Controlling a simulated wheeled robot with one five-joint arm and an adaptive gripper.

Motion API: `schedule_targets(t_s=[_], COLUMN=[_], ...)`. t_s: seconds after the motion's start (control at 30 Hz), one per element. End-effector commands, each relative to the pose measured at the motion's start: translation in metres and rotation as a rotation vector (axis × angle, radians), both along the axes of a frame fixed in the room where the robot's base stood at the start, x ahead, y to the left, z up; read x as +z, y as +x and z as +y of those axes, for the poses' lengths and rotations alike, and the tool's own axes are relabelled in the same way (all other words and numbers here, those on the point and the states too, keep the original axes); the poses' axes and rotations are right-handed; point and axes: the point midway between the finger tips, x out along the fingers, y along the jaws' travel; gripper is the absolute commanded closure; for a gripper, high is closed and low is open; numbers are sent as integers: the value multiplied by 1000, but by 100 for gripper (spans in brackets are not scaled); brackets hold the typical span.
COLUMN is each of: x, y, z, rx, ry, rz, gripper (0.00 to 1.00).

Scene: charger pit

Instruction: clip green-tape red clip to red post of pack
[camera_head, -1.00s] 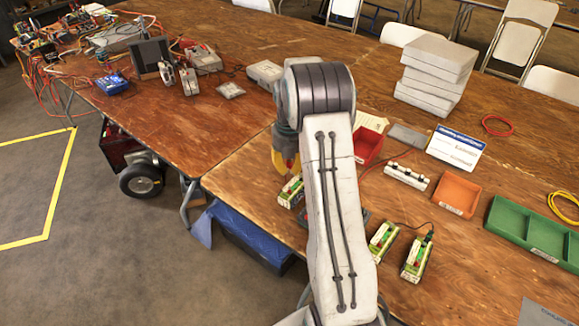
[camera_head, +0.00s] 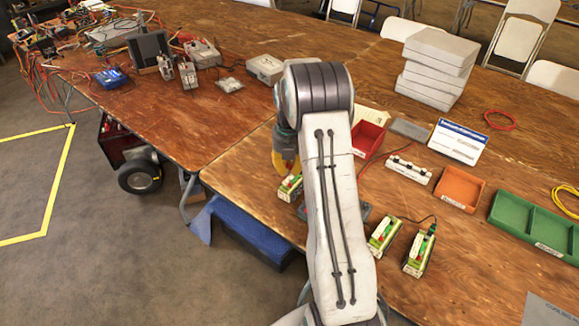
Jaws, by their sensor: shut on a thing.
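My gripper (camera_head: 284,160), with yellow fingers, points down at the left of my arm, just above a green and white pack (camera_head: 290,188). It is shut on a small red thing, apparently the red clip, mostly hidden by the fingers. I cannot make out the clip's tape or whether it touches a post. A small red spot shows at the fingertips by the pack's top. Two more green and white packs, a middle one (camera_head: 384,236) and a right one (camera_head: 419,254), stand right of my arm. A red cable (camera_head: 374,159) runs behind my arm.
A white strip with black knobs (camera_head: 408,170), a red bin (camera_head: 369,138), an orange tray (camera_head: 460,189) and a green tray (camera_head: 538,225) lie to the right. A white sign (camera_head: 456,142) stands behind. My arm hides part of the table and a dark item.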

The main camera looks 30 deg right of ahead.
Motion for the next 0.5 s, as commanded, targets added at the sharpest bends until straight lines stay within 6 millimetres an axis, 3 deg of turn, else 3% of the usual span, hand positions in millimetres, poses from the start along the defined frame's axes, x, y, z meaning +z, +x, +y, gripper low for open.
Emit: schedule_targets(t_s=[0.5], x=[-29], y=[0], z=[0], rx=[0], ry=[3], rz=[6], gripper=[100])
